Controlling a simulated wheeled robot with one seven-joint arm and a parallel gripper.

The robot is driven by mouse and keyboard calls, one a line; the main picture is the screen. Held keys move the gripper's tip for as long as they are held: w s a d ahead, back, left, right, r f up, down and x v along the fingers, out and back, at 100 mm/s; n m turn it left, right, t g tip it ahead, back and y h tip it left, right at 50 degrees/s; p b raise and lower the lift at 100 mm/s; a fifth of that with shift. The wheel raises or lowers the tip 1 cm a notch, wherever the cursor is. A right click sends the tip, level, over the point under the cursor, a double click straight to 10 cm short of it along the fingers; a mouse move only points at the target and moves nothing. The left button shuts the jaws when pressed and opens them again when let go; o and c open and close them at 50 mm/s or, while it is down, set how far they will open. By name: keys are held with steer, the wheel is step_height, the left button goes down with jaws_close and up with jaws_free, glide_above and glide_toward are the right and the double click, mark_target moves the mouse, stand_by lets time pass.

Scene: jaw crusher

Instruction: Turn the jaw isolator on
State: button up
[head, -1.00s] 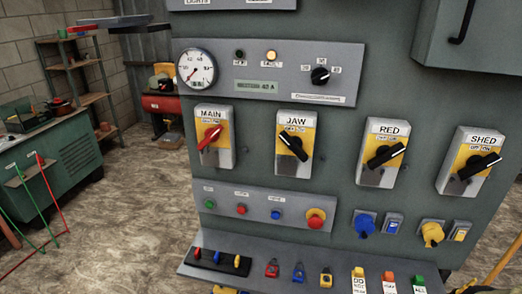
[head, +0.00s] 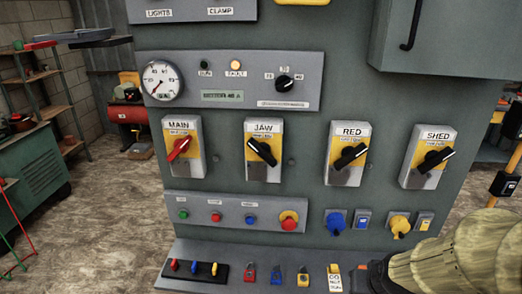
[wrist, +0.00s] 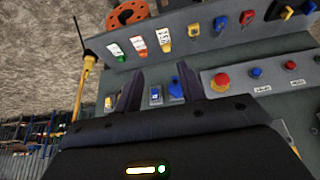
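The jaw isolator (head: 265,173) is a grey box with a yellow plate, labelled JAW, second from the left in the isolator row in the head view. Its black rotary handle (head: 262,152) slants from upper left to lower right. My gripper shows as a dark shape at the lower right of the head view, below and right of the jaw isolator and well apart from it. In the wrist view the two fingers of my gripper (wrist: 160,92) stand apart with nothing between them. The jaw isolator is not visible in the wrist view.
The MAIN isolator (head: 184,176) has a red handle; RED (head: 347,176) and SHED (head: 428,177) have black ones. Below are a push-button strip (head: 265,222), a blue socket (head: 335,221), a yellow socket (head: 399,225) and a shelf of padlocks and tags (head: 240,258).

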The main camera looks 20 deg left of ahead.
mark_target(261, 154)
steer(key=w+a+r+n+t+y+p, duration=0.1)
steer(key=w+a+r+n+t+p, duration=0.3)
steer(key=a, duration=0.7)
steer(key=w+a+r+n+t+y+p, duration=0.1)
steer(key=w+a+r+n+t+p, duration=0.15)
steer(key=w+a+r+t, duration=0.6)
steer(key=s+a+r+n+y, duration=0.1)
steer(key=s+a+r+n, duration=0.2)
steer(key=s+a, duration=0.3)
steer(key=a, duration=0.4)
steer(key=shift+r+p, duration=0.3)
steer(key=shift+r, duration=0.1)
steer(key=shift+g, duration=0.25)
steer(key=p+x, duration=0.7)
steer(key=x, duration=1)
steer(key=shift+w+a+r, duration=0.1)
steer(key=shift+a, duration=0.05)
jaws_close()
